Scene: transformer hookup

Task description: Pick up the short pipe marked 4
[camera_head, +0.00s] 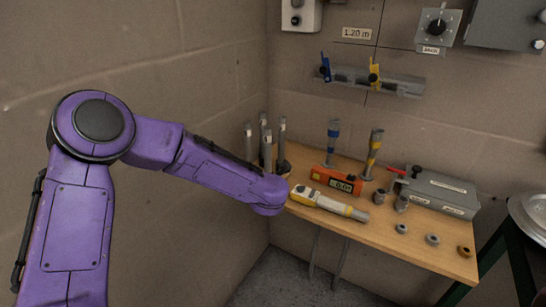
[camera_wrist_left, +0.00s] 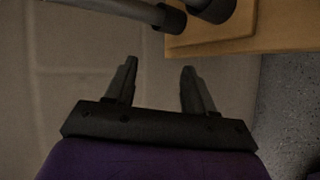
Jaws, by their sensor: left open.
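Several grey pipes (camera_head: 282,140) stand upright in a dark holder at the table's back left corner. No number 4 is readable on any of them, so I cannot tell which is the marked one. My left gripper (camera_wrist_left: 160,70) is open and empty in the left wrist view. Grey rods with dark ends (camera_wrist_left: 140,12) lie across the top of that view, beyond the fingertips and apart from them. In the head view my purple left arm reaches to the table's left edge, and its gripper is hidden there. My right gripper is not in view.
The wooden table (camera_head: 385,235) holds a yellow-and-white tool (camera_head: 330,204), an orange level-like device (camera_head: 335,181), a blue-banded pipe (camera_head: 333,143), a yellow-banded pipe (camera_head: 373,152), a grey box (camera_head: 440,191) and small fittings (camera_head: 432,240). A wall rack (camera_head: 400,85) hangs above. Walls close the left and back.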

